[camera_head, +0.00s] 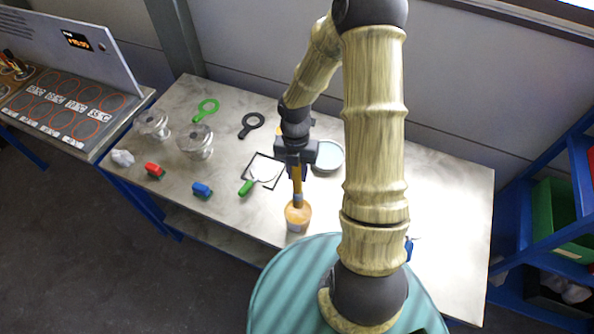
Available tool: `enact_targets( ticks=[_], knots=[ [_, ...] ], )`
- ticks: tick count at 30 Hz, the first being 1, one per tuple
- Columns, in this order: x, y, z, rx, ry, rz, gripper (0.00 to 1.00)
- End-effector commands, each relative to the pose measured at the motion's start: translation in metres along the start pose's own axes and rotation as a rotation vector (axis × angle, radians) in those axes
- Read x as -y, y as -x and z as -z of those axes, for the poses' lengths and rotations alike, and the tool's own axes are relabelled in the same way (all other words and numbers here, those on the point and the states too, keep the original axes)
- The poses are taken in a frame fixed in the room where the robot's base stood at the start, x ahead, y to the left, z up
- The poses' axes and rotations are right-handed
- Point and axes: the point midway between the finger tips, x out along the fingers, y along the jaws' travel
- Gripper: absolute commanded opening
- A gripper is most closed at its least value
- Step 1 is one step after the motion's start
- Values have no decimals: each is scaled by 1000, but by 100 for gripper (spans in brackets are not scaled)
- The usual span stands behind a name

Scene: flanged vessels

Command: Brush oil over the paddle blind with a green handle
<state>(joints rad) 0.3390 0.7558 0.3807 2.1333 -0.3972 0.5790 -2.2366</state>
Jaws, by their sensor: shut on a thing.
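My gripper (297,168) is shut on the brush (297,187), whose wooden handle points down. The brush's lower end is at the small pot of orange-brown oil (298,216) near the table's front edge; its bristles are hidden there. The paddle blind (264,171), a pale solid disc with a green handle (246,187), lies within a black square outline on the table, left of my gripper. Whether its face bears oil I cannot tell.
A green ring with a handle (206,108) and a black one (252,123) lie behind. Flanged vessels (195,143) stand left; red (154,170) and blue (202,190) items lie in front of them. A round grey-rimmed dish (328,156) is right of my gripper.

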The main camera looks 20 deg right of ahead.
Motion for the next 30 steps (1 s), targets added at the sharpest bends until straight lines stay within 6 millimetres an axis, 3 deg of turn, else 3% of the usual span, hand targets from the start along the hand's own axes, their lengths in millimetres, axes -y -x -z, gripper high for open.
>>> enact_targets(
  ticks=[12, 30],
  knots=[
    [3, 34, 8, 0, 0, -1, 3],
    [3, 33, 8, 0, -2, -1, 3]
  ],
)
